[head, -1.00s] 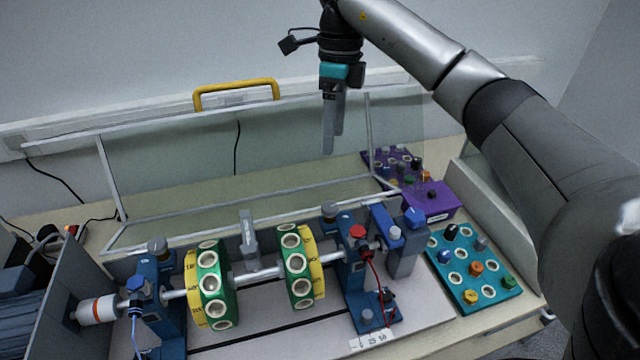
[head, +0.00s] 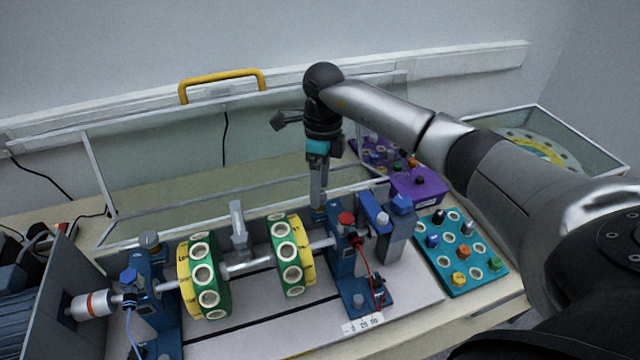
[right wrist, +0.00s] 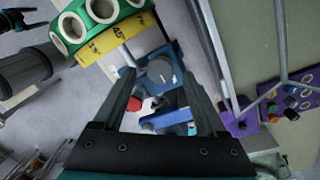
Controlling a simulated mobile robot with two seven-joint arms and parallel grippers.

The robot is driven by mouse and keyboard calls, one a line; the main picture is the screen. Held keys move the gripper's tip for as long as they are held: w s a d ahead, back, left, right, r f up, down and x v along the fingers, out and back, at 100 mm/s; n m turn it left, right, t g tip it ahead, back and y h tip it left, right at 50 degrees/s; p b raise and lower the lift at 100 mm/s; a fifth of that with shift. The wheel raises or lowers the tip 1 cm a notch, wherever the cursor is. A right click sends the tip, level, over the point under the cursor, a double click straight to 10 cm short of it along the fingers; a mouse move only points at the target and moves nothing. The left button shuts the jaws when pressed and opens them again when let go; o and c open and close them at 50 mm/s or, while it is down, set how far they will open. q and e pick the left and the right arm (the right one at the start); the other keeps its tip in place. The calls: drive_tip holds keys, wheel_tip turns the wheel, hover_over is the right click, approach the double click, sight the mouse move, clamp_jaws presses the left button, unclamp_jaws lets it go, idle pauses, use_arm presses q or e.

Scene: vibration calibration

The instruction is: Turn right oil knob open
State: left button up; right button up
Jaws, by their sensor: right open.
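The right oil knob, which I take to be the round grey cap (right wrist: 160,70) on the right blue bearing stand (head: 346,258), shows in the right wrist view between the tips of my right gripper (right wrist: 158,77). The two fingers are apart, one on each side of the cap; I cannot tell whether they touch it. In the head view my right gripper (head: 318,198) points straight down at the top of that stand and largely hides the cap. My left gripper is not in view.
Green-yellow discs (head: 291,255) sit on the shaft to the left. The raised clear cover (head: 180,190) is behind. A teal tray (head: 462,255) lies to the right.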

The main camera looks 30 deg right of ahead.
drive_tip(key=shift+f, duration=0.2)
clamp_jaws()
idle(0.6)
